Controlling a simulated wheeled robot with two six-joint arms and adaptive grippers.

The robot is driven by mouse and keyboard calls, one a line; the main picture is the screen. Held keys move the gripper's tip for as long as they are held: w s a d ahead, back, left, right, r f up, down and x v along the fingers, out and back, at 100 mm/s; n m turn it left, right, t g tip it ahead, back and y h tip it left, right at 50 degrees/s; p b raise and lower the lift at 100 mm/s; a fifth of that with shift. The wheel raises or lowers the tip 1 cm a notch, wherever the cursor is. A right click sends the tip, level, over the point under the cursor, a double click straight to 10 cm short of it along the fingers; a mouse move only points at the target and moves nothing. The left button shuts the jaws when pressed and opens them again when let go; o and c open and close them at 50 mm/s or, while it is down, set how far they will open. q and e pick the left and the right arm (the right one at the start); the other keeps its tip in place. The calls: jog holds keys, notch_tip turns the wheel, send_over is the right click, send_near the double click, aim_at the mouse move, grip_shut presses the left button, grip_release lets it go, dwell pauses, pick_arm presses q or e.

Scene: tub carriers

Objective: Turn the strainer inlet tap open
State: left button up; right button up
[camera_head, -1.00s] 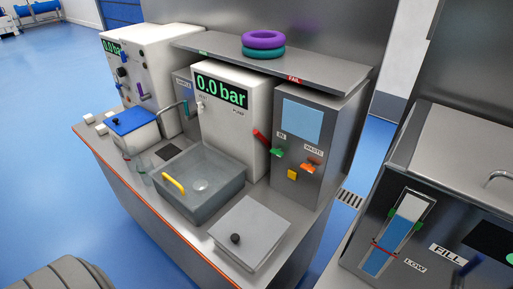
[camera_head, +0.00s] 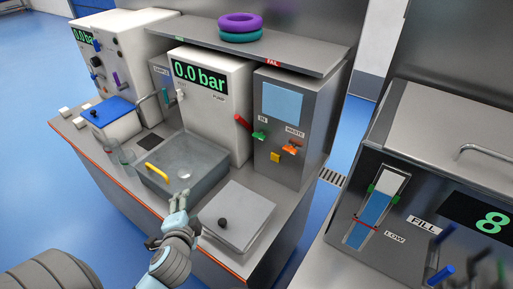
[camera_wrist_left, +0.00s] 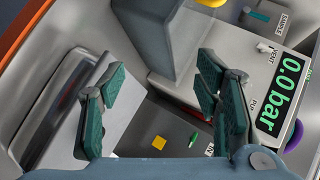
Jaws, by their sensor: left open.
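The strainer cabinet (camera_head: 285,165) is grey with a pale blue window. Its inlet tap (camera_head: 260,135) has a green handle below the IN label; a green piece (camera_wrist_left: 193,139) beside that label shows in the left wrist view. The orange waste tap (camera_head: 291,149) is to its right. My left gripper (camera_head: 180,196) is open and empty, above the front of the counter beside the basin, well short of the tap. In the left wrist view its two green-padded fingers (camera_wrist_left: 165,98) stand wide apart. My right gripper is not seen.
A grey basin (camera_head: 200,182) with a yellow handle and a lidded grey box (camera_head: 238,215) stand at the counter's front. A red lever (camera_head: 242,123) is left of the inlet tap. A shelf (camera_head: 300,57) overhangs the cabinet.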

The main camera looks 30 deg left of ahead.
aim_at(260, 135)
pick_arm(q)
jog(key=w+d+r+m+t+h, duration=0.2)
jog(key=w+r+m+t+h, duration=0.2)
jog(key=w+r+m+t, duration=1)
jog(key=w+d+f+m+g+h, duration=0.2)
jog(key=w+f+m+g, duration=0.1)
jog(key=w+m, duration=0.3)
jog(key=w+d+f+m+g+h+b, duration=0.1)
jog(key=w+d+f+m+g+h, duration=0.2)
jog(key=w+m, duration=0.4)
jog(key=shift+d+f+m+h, duration=0.25)
jog(key=shift+f+m, duration=0.25)
jog(key=shift+m, duration=0.6)
jog(key=c, duration=1.1)
jog(key=shift+c, duration=0.2)
